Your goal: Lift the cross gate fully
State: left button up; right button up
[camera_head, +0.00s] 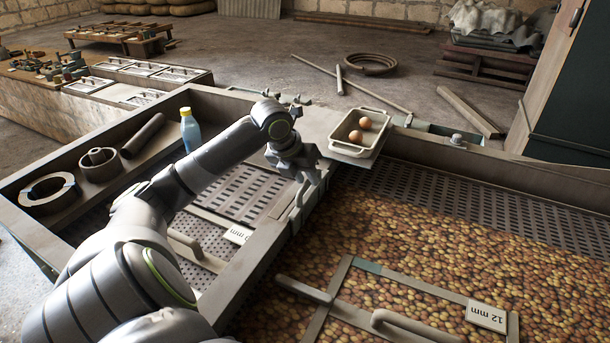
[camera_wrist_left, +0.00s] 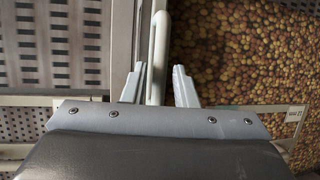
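The cross gate appears to be the narrow upright divider (camera_head: 252,262) between the left and right compartments, though I cannot be sure of its outline. A pale bar-shaped handle (camera_wrist_left: 158,50) runs along it in the left wrist view. My left gripper (camera_head: 309,181) is low over the divider, its fingers pointing down. In the left wrist view, the fingers of this gripper (camera_wrist_left: 160,88) are apart, with the pale bar between them, closer to the left finger. I cannot tell whether either finger touches it. My right gripper is not in view.
Small brown produce (camera_head: 420,245) fills the right compartment, with a framed 12 mm screen (camera_head: 487,316) on it.

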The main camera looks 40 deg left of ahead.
pick_arm(q)
grip_shut()
jog(key=shift+r, duration=0.15)
notch_tip(320, 180, up, 6)
jog(key=p, duration=0.4)
jog(key=shift+w+f, duration=0.1)
jog(key=shift+f, duration=0.1)
jog(key=shift+a, duration=0.1)
jog(key=shift+w, duration=0.1)
jog(key=shift+c, duration=0.4)
grip_release()
jog(key=o, duration=0.4)
jog(key=shift+s, duration=0.2)
